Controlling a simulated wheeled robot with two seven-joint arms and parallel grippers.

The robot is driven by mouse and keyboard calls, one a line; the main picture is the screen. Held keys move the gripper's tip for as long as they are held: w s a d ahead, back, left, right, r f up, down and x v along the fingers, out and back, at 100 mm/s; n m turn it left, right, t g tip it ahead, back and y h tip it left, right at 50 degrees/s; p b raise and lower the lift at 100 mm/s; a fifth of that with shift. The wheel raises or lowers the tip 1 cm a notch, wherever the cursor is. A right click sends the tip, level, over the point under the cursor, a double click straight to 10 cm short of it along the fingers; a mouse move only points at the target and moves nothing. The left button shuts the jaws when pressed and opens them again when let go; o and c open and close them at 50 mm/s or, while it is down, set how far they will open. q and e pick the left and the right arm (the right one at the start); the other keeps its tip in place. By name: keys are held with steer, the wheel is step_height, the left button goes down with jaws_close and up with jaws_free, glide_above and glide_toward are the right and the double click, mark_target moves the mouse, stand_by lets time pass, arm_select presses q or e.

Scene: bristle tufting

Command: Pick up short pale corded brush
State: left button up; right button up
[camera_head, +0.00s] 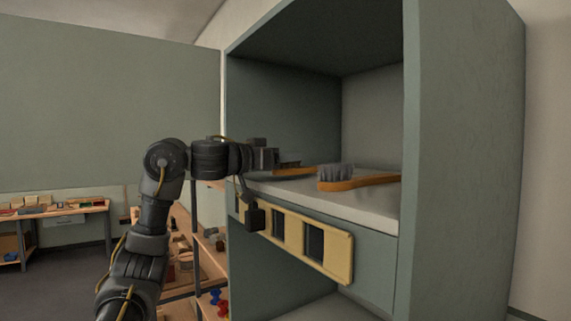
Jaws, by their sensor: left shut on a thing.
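My left gripper (268,158) reaches in from the left over the cabinet shelf and is shut on a small brush (292,171). Only a brown strip with a dark upper edge shows of this brush, at the fingertips. Its rest is hidden by the gripper, and I cannot make out a cord or a pale colour on it. I cannot tell whether it still touches the shelf. A second brush with grey bristles and an orange-brown handle (372,180) lies on the shelf just right of it, bristles up. My right gripper is not in view.
The shelf (355,213) is pale, inside a grey-green cabinet with a tall right side wall (462,150). A yellow panel with dark openings (342,255) is on the shelf's front. A wooden bench with small items (55,211) stands far left.

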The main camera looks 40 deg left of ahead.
arm_select(q)
steer(key=s+d+r+b, duration=0.4)
steer(key=s+r, duration=0.8)
steer(key=s, duration=0.1)
steer(key=shift+s+d, duration=0.2)
steer(key=shift+s, duration=0.05)
stand_by(1.1)
